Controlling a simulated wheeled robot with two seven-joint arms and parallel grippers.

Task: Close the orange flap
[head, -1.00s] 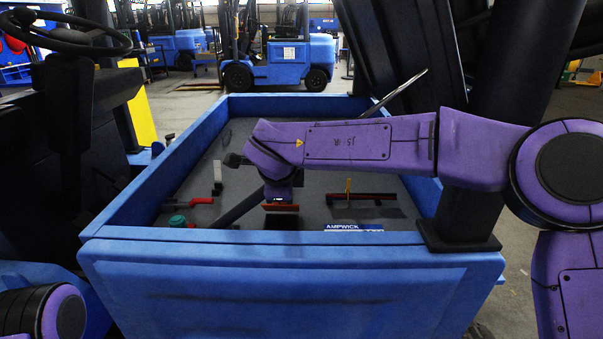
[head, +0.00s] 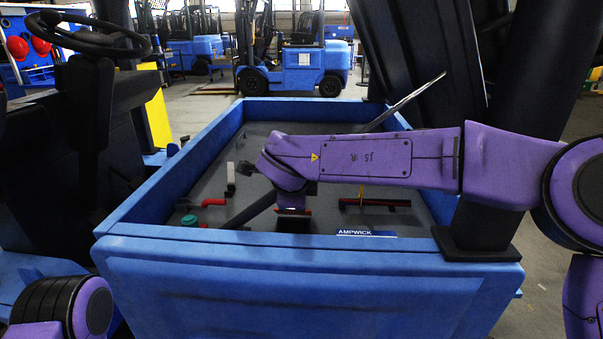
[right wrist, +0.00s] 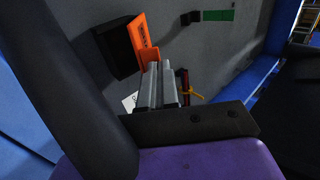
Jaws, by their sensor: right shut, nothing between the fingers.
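The orange flap (right wrist: 138,36) stands along the edge of a black box (right wrist: 112,48) in the right wrist view. In the head view the flap shows as a thin red-orange strip (head: 293,211) above the dark box (head: 293,226), just below my right wrist. My right gripper (right wrist: 160,68) is shut and empty. Its grey fingertips are right beside the lower orange part; I cannot tell whether they touch it. In the head view my right forearm hides the fingers. My left gripper is out of view; only part of my left arm shows at the lower left.
The blue-walled bed (head: 190,240) surrounds the fixtures. A red lever (head: 213,202) and a teal knob (head: 189,220) are left of the box. A red bar with a yellow post (head: 375,203) is to its right. A dark pillar (head: 495,160) stands at the right corner.

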